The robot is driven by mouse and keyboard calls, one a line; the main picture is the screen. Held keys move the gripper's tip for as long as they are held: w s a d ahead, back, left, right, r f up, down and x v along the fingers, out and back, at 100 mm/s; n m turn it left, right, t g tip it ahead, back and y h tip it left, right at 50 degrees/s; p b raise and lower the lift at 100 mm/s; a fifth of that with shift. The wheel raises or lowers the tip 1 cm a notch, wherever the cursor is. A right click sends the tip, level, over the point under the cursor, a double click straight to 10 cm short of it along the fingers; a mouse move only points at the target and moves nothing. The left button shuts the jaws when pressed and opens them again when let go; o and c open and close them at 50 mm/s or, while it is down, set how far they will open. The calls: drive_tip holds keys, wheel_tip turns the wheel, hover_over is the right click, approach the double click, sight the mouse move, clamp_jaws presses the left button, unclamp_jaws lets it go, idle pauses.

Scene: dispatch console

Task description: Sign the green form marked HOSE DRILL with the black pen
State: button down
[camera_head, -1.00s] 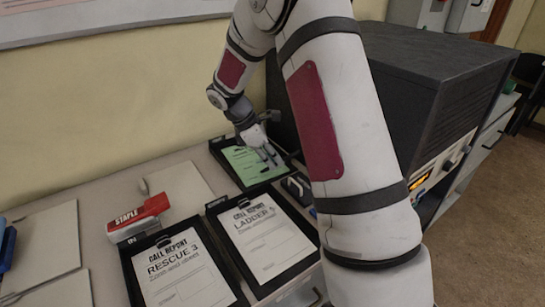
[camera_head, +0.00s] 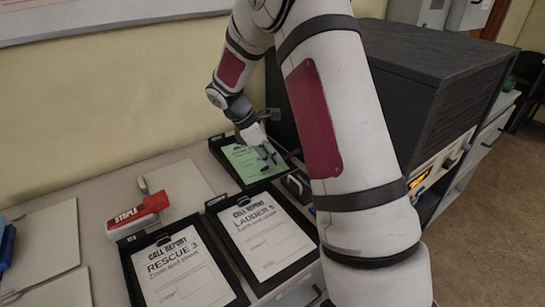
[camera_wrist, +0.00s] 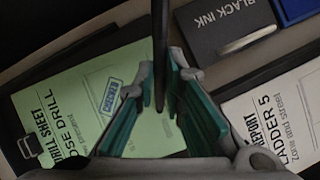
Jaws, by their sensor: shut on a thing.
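The green form (camera_wrist: 75,105) lies on a dark clipboard or tray; its heading partly reads "DRILL SHEET" and "OSE DRILL" in the wrist view. It bears a blue boxed mark reading "CHECKED". The green form (camera_head: 243,163) also shows at the back of the desk in the head view, partly covered by my gripper. My gripper (camera_wrist: 162,95) is shut on the dark pen (camera_wrist: 160,45), which stands between its teal-padded fingers. My gripper (camera_head: 268,160) is over the form's right part in the head view. I cannot tell whether the pen tip touches paper.
A box marked BLACK INK (camera_wrist: 222,22) and a blue box (camera_wrist: 296,8) lie beyond the pen. The LADDER 5 form (camera_head: 262,235) and RESCUE 3 form (camera_head: 180,275) lie in dark trays nearer.

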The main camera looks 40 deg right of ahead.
drive_tip(key=shift+f, duration=0.3)
idle(0.5)
drive_tip(key=shift+d, duration=0.15)
drive_tip(key=shift+w+d, duration=0.15)
drive_tip(key=shift+d, duration=0.25)
drive_tip(key=shift+d, duration=0.15)
drive_tip(key=shift+w+d, duration=0.15)
drive_tip(key=shift+d, duration=0.25)
drive_tip(key=shift+d, duration=0.15)
drive_tip(key=shift+s+d, duration=0.3)
drive_tip(key=shift+d, duration=0.05)
